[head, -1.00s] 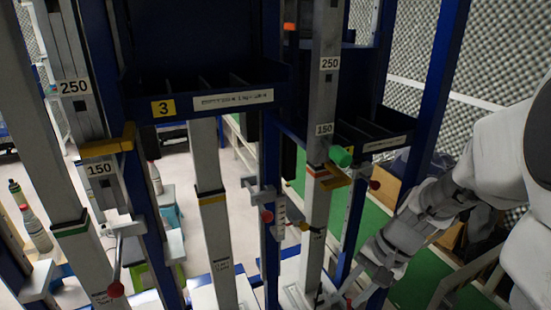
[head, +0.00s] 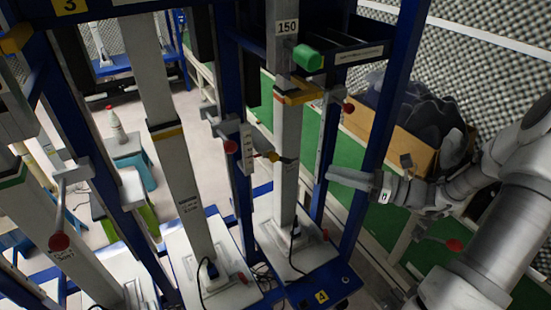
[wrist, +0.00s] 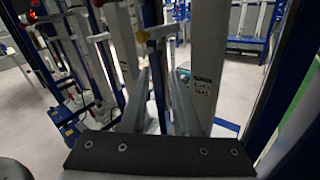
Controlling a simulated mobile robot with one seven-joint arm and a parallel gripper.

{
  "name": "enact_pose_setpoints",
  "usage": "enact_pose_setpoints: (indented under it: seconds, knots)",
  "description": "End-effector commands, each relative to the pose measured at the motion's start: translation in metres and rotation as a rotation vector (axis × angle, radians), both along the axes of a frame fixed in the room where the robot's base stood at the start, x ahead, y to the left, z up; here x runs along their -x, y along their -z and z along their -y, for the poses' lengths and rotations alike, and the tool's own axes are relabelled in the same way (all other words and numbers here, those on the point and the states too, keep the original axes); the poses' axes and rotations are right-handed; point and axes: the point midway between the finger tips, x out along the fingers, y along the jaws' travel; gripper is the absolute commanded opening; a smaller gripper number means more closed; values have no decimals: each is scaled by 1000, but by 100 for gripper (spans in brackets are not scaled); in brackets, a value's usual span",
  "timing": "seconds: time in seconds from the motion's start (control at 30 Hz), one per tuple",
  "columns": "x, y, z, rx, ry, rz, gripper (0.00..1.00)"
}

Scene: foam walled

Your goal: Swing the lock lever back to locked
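I cannot tell which is the lock lever. My gripper (head: 333,176) points left beside the right blue post, touching no lever that I can see. In the wrist view my gripper (wrist: 160,75) has a gap between its fingers, empty.
A grey column (head: 288,150) with a yellow bracket (head: 299,93) and green block (head: 307,57) stands left of my gripper. Blue posts (head: 385,110) crowd the space. A cardboard box (head: 405,140) of dark foam stands behind my arm. Green floor (head: 263,105) shows behind the columns.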

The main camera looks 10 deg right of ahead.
Motion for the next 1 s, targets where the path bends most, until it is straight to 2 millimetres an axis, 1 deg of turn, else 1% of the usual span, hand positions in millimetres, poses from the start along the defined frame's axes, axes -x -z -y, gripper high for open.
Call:
enact_pose_setpoints:
  seconds: [0.4, 0.6, 0.8, 1.0]
  knots:
    - [-49, 2, -75, 4, -8, 0, 30]
    - [-72, 2, -108, 5, -7, 0, 30]
    - [-86, 1, -128, 5, -5, 0, 30]
    - [-90, 1, -134, 5, -3, 0, 30]
